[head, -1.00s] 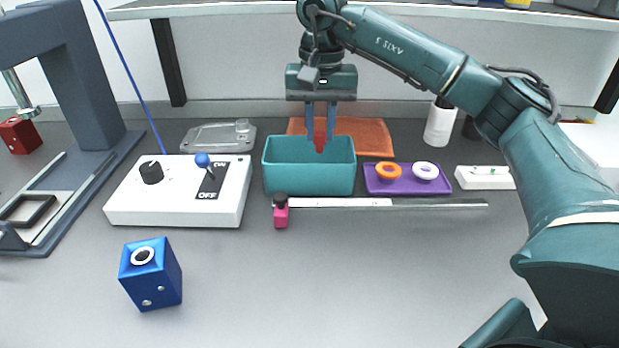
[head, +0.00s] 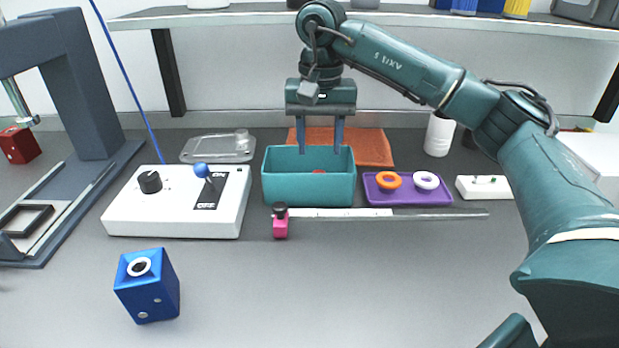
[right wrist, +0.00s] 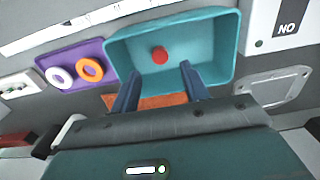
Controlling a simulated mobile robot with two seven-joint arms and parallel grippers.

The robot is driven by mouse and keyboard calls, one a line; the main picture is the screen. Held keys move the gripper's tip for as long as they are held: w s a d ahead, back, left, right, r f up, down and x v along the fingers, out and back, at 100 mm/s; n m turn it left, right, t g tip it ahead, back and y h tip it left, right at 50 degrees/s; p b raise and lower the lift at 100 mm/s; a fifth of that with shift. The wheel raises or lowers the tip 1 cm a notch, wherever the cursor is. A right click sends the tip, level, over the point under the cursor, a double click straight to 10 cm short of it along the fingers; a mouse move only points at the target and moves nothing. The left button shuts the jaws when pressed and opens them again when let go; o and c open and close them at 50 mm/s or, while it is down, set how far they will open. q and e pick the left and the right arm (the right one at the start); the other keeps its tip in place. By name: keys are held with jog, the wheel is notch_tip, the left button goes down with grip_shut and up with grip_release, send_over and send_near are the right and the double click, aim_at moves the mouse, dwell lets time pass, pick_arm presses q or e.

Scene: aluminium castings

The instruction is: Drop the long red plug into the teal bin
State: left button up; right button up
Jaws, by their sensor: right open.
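The teal bin (head: 308,186) stands on the bench near the middle of the head view, and it also shows in the right wrist view (right wrist: 212,32). The red plug (head: 318,171) is inside the bin; only a small red part shows over the front wall. In the right wrist view the plug (right wrist: 159,56) appears as a round red end against the bin's inside. My right gripper (head: 320,150) is open and empty above the bin, its fingers pointing down, apart from the plug. My left gripper is not in view.
An orange mat (head: 372,147) lies behind the bin. A purple tray (head: 408,200) with an orange ring and a white ring is to its right. A white switch box (head: 222,215) is to its left.

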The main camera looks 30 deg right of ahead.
pick_arm(q)
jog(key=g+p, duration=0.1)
jog(key=p, duration=0.1)
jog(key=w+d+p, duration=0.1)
jog(key=p, duration=0.1)
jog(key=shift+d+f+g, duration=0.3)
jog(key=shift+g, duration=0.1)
pick_arm(e)
notch_tip(320, 180, up, 13)
